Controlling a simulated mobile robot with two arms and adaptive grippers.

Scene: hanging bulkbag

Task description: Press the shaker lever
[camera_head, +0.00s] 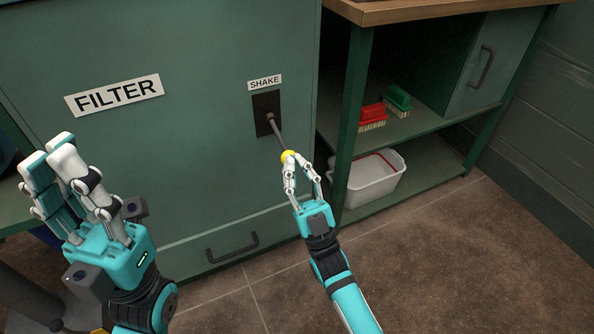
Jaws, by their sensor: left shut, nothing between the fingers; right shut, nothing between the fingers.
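The shaker lever (277,132) is a dark metal rod with a yellow ball knob (287,155). It sticks out of a black slot plate under the SHAKE label (264,82) on the green filter cabinet (205,60). The rod slants down and to the right. My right gripper (296,161) is shut and empty, its fingertips at the knob and overlapping it in the picture. I cannot tell whether they touch it. My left gripper (52,147) is shut and empty, raised in front of the cabinet at the left, well away from the lever.
Right of the cabinet is a green shelf unit with a wooden top (420,8). It holds a red brush (372,115), a green brush (397,100) and a white tub (370,182) low down. A drawer handle (232,247) is below the lever. The floor at right is clear.

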